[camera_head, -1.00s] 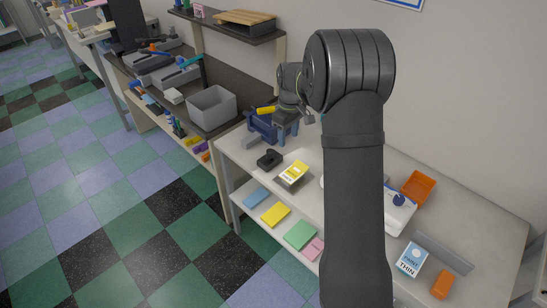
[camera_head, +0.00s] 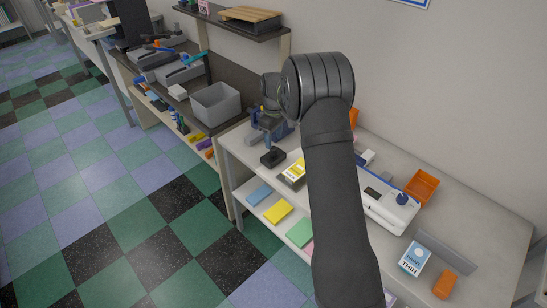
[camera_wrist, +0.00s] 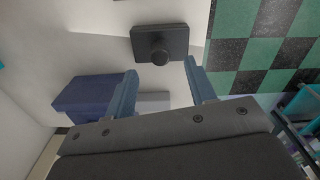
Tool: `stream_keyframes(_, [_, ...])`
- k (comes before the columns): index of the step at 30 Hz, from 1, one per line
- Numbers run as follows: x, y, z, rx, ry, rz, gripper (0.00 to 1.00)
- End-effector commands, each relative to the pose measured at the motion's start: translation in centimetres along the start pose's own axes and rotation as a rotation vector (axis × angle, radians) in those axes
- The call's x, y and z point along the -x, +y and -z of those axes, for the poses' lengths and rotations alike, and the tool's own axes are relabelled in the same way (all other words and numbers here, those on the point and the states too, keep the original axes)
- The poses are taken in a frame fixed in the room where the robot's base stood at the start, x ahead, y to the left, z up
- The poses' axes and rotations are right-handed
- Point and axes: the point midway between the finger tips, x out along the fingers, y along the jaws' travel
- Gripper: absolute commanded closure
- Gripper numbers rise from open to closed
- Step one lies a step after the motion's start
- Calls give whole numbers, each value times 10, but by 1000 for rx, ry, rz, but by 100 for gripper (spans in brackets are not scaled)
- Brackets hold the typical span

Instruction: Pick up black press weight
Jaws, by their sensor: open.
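The black press weight (camera_head: 272,158), a flat dark block with a round knob, sits on the pale table near its front left corner. In the wrist view the weight (camera_wrist: 174,33) lies ahead of the fingertips, its knob facing the camera. My gripper (camera_wrist: 159,75) is open and empty, its two blue-grey fingers spread apart with the weight beyond the gap between them. The weight appears apart from both fingers. In the head view my gripper is hard to make out against a blue object behind the weight.
A dark blue block (camera_wrist: 88,94) stands close outside the left finger in the wrist view. A yellow and white pack (camera_head: 294,170) lies just right of the weight. A grey bin (camera_head: 215,104) stands on the neighbouring bench. The table edge is close to the weight.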

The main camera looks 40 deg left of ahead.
Motion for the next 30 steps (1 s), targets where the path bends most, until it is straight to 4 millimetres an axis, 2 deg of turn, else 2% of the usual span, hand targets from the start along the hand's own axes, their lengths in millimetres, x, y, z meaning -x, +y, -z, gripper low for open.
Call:
stream_keyframes(8, [-17, 0, 0, 0, -1, 1, 50])
stream_keyframes(16, [-56, 0, 2, 0, -2, 1, 50])
stream_keyframes(23, [-59, 0, 2, 0, 1, -1, 50])
stream_keyframes(26, [-59, 0, 2, 0, 1, -1, 65])
stream_keyframes(30, [-59, 0, 2, 0, 1, -1, 93])
